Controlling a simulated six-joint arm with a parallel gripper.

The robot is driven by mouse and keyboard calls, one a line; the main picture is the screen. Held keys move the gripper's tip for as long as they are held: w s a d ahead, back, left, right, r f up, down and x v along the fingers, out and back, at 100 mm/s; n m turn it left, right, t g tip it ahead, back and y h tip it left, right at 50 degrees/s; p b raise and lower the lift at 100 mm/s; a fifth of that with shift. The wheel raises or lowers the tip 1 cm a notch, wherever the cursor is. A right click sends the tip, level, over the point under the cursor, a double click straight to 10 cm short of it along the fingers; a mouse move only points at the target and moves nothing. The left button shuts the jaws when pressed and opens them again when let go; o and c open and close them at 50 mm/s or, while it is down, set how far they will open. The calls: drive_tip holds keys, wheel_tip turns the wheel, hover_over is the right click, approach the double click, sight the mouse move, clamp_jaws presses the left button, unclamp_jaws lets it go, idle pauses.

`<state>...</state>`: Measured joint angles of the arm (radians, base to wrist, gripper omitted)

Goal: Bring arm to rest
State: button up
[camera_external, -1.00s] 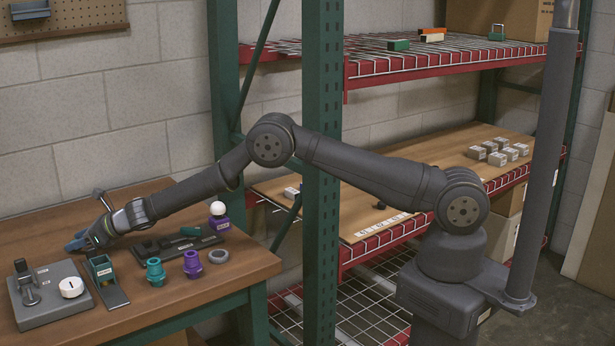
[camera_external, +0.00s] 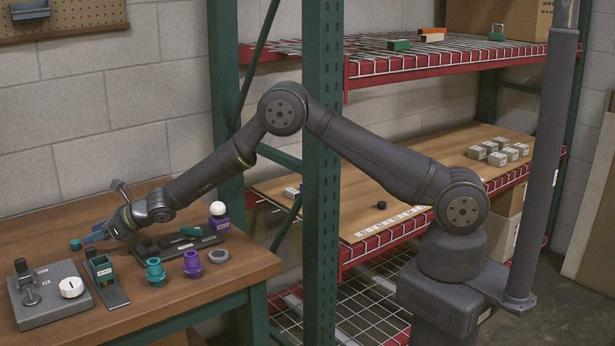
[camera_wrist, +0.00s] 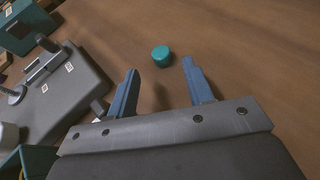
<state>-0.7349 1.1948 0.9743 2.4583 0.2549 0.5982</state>
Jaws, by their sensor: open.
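My gripper (camera_external: 92,236) is low over the left part of the wooden table, its blue fingers apart. In the wrist view my gripper (camera_wrist: 160,85) has nothing between its fingers. A small teal cap (camera_external: 76,244) lies on the table just beyond the fingertips; in the wrist view the teal cap (camera_wrist: 161,56) shows past the gap between them. On the table's right part stand a teal lamp part (camera_external: 155,272), a purple lamp part (camera_external: 193,264), and a white ball on a purple base (camera_external: 218,214).
A grey fixture (camera_external: 48,294) with a white knob and a teal box holder (camera_external: 105,278) stand at the table's front left. A black tray (camera_external: 178,244) and a grey ring (camera_external: 219,256) lie near. A green shelf post (camera_external: 322,200) rises beside my arm.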

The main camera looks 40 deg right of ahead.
sight(75, 241)
drive_tip(key=v, duration=0.5)
drive_tip(key=shift+s+d+r, duration=0.1)
drive_tip(key=shift+s+d, duration=0.05)
drive_tip(key=shift+d, duration=0.05)
drive_tip(key=x, duration=1.1)
drive_tip(key=shift+w+a, duration=0.2)
drive_tip(key=shift+a, duration=0.05)
wheel_tip(75, 241, up, 3)
drive_tip(key=shift+f, duration=0.15)
drive_tip(key=w+d+r, duration=0.3)
drive_tip(key=d+r, duration=0.5)
drive_tip(key=d, duration=0.4)
drive_tip(key=s+d, duration=0.3)
drive_tip(key=d, duration=0.4)
drive_tip(key=s+d+f, duration=0.1)
drive_tip(key=s+d, duration=0.1)
drive_tip(key=d, duration=0.6)
drive_tip(key=shift+s+m+t+h, duration=0.3)
drive_tip(key=shift+s+m+t, duration=0.1)
drive_tip(key=shift+d, duration=0.15)
